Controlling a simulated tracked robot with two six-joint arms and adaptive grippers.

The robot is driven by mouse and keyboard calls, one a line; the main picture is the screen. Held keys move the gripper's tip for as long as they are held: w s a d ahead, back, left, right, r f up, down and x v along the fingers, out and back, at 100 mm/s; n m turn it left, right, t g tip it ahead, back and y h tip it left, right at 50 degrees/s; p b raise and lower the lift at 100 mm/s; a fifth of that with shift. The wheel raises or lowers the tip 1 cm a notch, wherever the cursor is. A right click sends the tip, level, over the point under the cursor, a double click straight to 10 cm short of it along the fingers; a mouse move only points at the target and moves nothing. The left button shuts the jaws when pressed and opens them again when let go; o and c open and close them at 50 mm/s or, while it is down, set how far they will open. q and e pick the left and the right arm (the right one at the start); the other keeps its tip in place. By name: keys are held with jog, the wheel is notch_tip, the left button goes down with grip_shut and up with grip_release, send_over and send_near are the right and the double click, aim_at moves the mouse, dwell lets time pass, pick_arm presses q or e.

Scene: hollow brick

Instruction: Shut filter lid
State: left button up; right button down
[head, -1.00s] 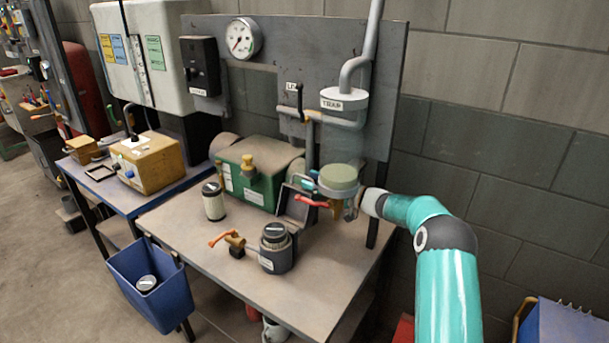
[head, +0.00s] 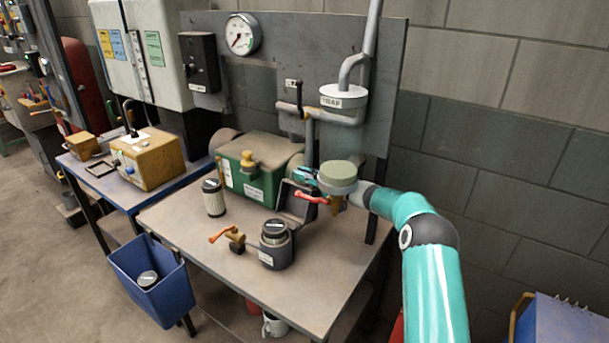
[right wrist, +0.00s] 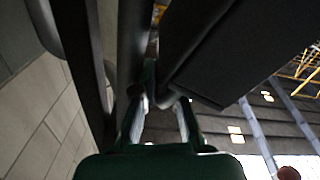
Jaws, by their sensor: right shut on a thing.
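The filter lid appears to be the dark, tilted flap (head: 297,203) standing open beside the green machine (head: 252,182) in the head view. My right gripper (head: 305,178) is at the flap's upper edge, with its arm coming in from the right. In the right wrist view the gripper (right wrist: 162,108) has its two fingers at a dark flat panel (right wrist: 218,50), likely that flap, and is shut on it. The contact itself is in shadow and partly hidden. My left gripper is not in view.
A red-handled valve (head: 312,198) is close under my right gripper. The TRAP pipe (head: 344,98) rises behind. A blue bin (head: 160,292) hangs at left.

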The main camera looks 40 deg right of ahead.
jog(key=shift+s+a+r+n+b, duration=0.15)
jog(key=shift+a+n+b, duration=0.3)
jog(key=shift+b, duration=0.3)
jog(key=shift+s+a+r, duration=0.1)
jog(key=shift+a+r, duration=0.05)
jog(key=shift+a, duration=0.15)
jog(key=shift+a+r+n, duration=0.1)
jog(key=shift+n, duration=0.15)
jog(key=c, duration=1.2)
grip_release()
jog(key=shift+c, duration=0.2)
jog(key=v, duration=1.2)
